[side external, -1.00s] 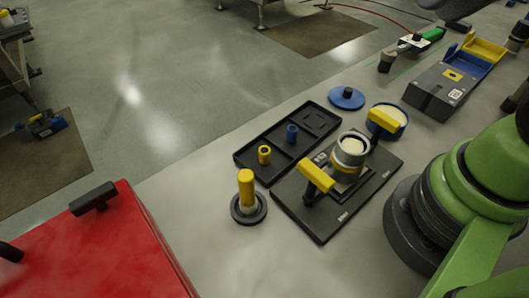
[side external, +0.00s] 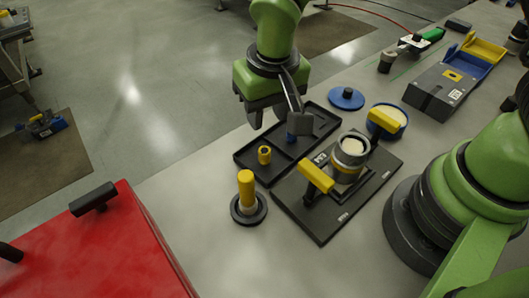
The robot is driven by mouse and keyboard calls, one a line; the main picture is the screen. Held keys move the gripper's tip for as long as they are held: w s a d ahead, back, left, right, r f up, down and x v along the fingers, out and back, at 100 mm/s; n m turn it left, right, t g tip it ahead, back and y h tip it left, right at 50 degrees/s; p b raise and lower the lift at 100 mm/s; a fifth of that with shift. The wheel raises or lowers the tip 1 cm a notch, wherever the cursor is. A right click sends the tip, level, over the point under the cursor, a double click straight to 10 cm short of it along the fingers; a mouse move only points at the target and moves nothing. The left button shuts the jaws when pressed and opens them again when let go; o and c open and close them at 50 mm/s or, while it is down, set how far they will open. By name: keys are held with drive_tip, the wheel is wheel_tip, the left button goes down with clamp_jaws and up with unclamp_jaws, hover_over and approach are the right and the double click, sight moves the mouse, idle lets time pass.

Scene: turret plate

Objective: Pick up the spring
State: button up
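A black tray (side external: 247,157) on the table holds a short yellow hollow cylinder (side external: 264,155) and a small blue cylinder (side external: 291,138). I cannot tell which of these, if either, is the spring; no coils can be made out. My gripper (side external: 277,122) hangs over the tray, pointing down, with its two dark fingers apart and nothing visible between them. One finger is in front of the blue cylinder and partly hides it. The yellow cylinder stands clear, in front of the gripper.
A dark plate (side external: 322,230) with yellow-handled clamps (side external: 317,177) and a round metal cup (side external: 350,155) lies right of the tray. A yellow-handled tool (side external: 247,190) stands upright in a round base. A blue lid (side external: 346,98) and blue bowl (side external: 389,125) sit behind. A red case (side external: 100,250) is front left.

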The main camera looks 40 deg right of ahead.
sight(264, 150)
drive_tip(key=f, duration=0.7)
drive_tip(key=w+f, duration=0.1)
drive_tip(key=f, duration=0.2)
drive_tip(key=shift+d+f, duration=0.1)
drive_tip(key=shift+f, duration=0.1)
drive_tip(key=c, duration=0.7)
